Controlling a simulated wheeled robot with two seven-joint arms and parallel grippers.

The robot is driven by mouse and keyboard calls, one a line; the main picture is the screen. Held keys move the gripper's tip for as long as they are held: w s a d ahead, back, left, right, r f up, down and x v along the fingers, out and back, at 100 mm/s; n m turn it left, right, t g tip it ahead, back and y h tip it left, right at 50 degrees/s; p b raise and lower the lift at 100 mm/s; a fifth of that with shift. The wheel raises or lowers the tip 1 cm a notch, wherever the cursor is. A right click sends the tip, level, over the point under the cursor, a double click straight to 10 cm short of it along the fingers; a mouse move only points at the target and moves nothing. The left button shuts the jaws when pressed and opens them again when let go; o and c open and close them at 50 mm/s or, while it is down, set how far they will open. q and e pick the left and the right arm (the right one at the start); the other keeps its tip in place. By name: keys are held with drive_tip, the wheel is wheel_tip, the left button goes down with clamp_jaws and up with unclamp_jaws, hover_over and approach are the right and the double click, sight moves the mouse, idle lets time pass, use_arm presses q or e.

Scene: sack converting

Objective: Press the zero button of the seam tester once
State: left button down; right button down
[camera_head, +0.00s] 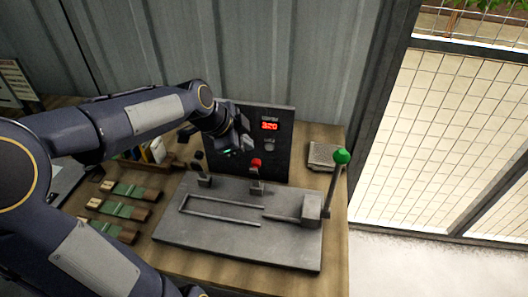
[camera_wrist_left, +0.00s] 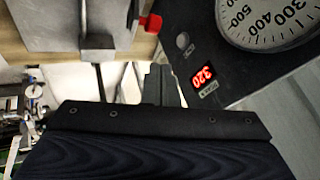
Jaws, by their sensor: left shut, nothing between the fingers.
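The seam tester has a dark upright panel (camera_head: 283,166) with a red display (camera_head: 269,126) that reads 320. A small round grey button (camera_head: 269,144) sits below the display; its label is too small to read. In the left wrist view the same button (camera_wrist_left: 183,40) lies between the display (camera_wrist_left: 203,76) and the red knob (camera_wrist_left: 150,23), beside a large dial (camera_wrist_left: 265,22). My left gripper (camera_head: 246,144) is shut and empty, just left of the button in the head view and covering the dial. Its closed fingers (camera_wrist_left: 160,80) appear apart from the button.
The tester's grey base (camera_head: 225,237) carries clamps and a lever with a green ball (camera_head: 341,156) at the right. A small square tray (camera_head: 322,154) stands behind the lever. Several green-and-tan strips (camera_head: 122,210) lie at left. A corrugated wall (camera_head: 290,60) closes the back.

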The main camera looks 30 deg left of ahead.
sight(269, 148)
use_arm(q)
drive_tip(key=shift+w+a+f+m, duration=0.15)
drive_tip(key=shift+w+a+m, duration=0.2)
drive_tip(key=shift+w, duration=0.25)
drive_tip(key=shift+w+a+f+m, duration=0.15)
drive_tip(key=shift+w+a+m, duration=0.15)
drive_tip(key=shift+w, duration=0.3)
drive_tip(key=shift+d+f, duration=0.1)
drive_tip(key=p+x, duration=0.1)
drive_tip(key=x, duration=0.8)
drive_tip(key=shift+w+d+f, duration=0.15)
drive_tip(key=shift+w+f, duration=0.05)
drive_tip(key=shift+w, duration=0.15)
